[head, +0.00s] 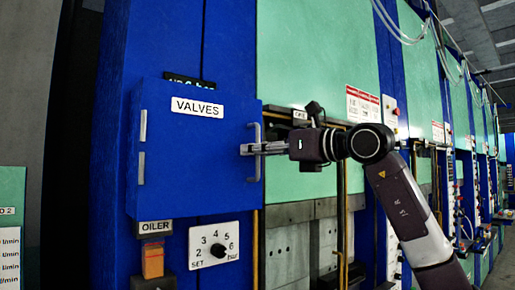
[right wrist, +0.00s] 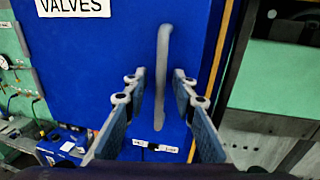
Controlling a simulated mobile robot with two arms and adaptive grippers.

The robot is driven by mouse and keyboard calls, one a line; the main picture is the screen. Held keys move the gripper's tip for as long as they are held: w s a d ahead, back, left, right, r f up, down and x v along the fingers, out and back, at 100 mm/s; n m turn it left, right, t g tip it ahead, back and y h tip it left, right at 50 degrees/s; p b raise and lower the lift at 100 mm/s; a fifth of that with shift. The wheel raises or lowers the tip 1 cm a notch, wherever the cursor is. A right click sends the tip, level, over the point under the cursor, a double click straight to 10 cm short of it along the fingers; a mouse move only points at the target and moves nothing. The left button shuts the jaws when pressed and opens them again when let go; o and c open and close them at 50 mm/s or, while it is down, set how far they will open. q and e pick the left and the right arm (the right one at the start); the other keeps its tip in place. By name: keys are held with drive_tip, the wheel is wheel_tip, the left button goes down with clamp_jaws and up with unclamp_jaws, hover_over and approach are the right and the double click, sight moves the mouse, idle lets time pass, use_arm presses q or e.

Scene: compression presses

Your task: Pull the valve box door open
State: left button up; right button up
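The valve box door (head: 195,150) is a blue panel labelled VALVES, with two grey hinges on its left side. It looks shut against its box. A grey vertical bar handle (head: 259,168) is on its right edge. My right gripper (head: 243,149) reaches in from the right, with its fingertips at the handle. In the right wrist view the open fingers (right wrist: 158,80) stand on either side of the handle (right wrist: 161,75), with a gap on both sides. The door (right wrist: 100,60) fills the middle of that view. My left gripper is not in view.
Below the door are an OILER label (head: 155,227), an orange oiler (head: 153,260) and a numbered dial (head: 214,245). Green and blue press panels (head: 315,60) line the right side behind my arm. Gauges and hoses (right wrist: 22,75) show at the wrist view's left.

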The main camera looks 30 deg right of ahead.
drive_tip(key=shift+s, duration=0.1)
drive_tip(key=shift+c, duration=0.4)
drive_tip(key=c, duration=0.5)
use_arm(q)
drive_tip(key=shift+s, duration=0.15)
use_arm(e)
clamp_jaws()
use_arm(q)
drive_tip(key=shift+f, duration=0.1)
use_arm(e)
drive_tip(key=shift+a, duration=0.1)
